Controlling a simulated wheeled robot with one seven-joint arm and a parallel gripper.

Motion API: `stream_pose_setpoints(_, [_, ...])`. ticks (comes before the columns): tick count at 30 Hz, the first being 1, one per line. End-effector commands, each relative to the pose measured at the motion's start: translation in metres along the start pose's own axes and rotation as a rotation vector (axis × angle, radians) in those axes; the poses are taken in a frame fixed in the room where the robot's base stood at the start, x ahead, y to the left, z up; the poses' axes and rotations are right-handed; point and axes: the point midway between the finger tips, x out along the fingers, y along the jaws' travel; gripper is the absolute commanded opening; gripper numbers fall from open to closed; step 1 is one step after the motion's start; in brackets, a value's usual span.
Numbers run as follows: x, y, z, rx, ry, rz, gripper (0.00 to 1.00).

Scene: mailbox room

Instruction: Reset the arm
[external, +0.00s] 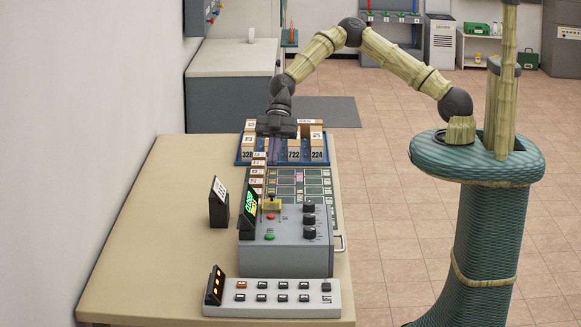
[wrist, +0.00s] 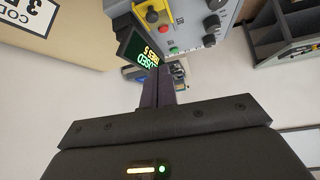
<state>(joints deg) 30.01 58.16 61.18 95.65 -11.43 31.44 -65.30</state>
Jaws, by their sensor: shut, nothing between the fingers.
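My arm reaches out from my teal base over the table (external: 152,205). My gripper (external: 276,150) hangs at the far end of the table, by the blue tray (external: 240,158) of numbered boxes. In the external view the fingers are small and partly lost against the boxes. In the wrist view my gripper (wrist: 158,92) is shut, its dark fingers together with nothing between them. Beyond the fingertips in the wrist view is the grey control box (wrist: 198,18) with its small display (wrist: 138,40) in green and yellow letters.
The grey control box (external: 290,250) stands on the table, with a white button panel (external: 275,312) in front. A small dark sign (external: 219,205) stands to the left. A green sorting board (external: 322,190) lies behind the box. The table's left side is clear. A wall runs along the left.

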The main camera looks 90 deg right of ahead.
Motion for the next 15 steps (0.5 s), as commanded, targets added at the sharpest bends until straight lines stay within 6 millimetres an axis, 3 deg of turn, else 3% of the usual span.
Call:
stream_pose_setpoints(7, [0.003, -0.013, 0.006, 0.029, -0.055, -0.008, 0.00])
stream_pose_setpoints(11, [0.005, -0.038, 0.022, 0.107, -0.169, -0.008, 0.00])
stream_pose_setpoints(15, [-0.007, -0.068, 0.048, 0.239, -0.317, 0.032, 0.00])
